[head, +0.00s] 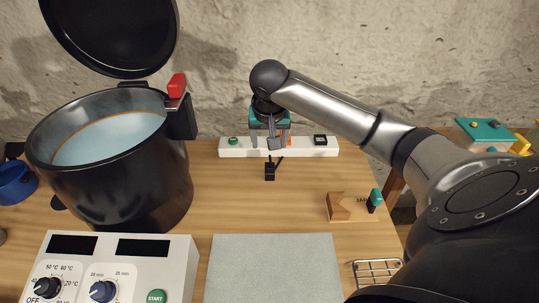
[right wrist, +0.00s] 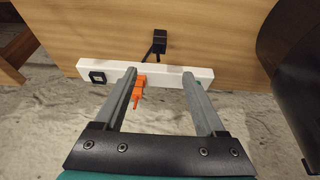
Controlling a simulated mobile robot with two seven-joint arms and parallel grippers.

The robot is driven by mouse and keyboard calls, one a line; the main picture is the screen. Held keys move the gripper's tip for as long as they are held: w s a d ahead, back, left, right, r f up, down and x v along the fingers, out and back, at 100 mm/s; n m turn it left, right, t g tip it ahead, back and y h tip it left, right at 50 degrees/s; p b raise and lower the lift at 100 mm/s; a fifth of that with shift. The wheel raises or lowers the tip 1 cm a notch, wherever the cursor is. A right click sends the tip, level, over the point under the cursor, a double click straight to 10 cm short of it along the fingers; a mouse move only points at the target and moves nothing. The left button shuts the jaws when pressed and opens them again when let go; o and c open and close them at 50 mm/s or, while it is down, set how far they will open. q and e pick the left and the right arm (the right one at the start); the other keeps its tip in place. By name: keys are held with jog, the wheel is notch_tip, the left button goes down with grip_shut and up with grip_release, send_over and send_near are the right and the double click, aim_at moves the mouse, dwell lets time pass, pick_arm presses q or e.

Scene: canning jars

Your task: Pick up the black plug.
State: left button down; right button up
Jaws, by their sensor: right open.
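The black plug (head: 269,172) lies on the wooden table in front of the white power strip (head: 311,150), with a thin dark part reaching back toward the strip. It also shows in the right wrist view (right wrist: 159,40), beyond the strip and past my fingertips. My right gripper (head: 268,142) is over the strip, behind the plug in the head view. In the right wrist view its fingers (right wrist: 159,76) are spread apart with nothing held, and the plug is apart from them. My left gripper is not in view.
An orange piece (right wrist: 138,90) is at the strip, between my fingers in the picture. A large black pot (head: 120,180) stands left, its lid (head: 112,35) raised. A control box (head: 120,262), grey mat (head: 275,265) and wooden block (head: 339,206) are nearer. Bare table surrounds the plug.

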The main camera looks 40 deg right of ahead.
jog(key=b, duration=0.3)
send_over(270, 165)
jog(key=s+a, duration=0.2)
notch_tip(270, 165, down, 8)
jog(key=shift+x, duration=0.9)
jog(key=b+x, duration=0.1)
jog(key=x, duration=0.2)
jog(key=shift+w+d+f+b, duration=0.1)
jog(key=shift+d+f+b, duration=0.1)
jog(key=shift+f+b, duration=0.15)
jog(key=shift+w+d+f, duration=0.2)
jog(key=shift+f, duration=0.3)
grip_shut()
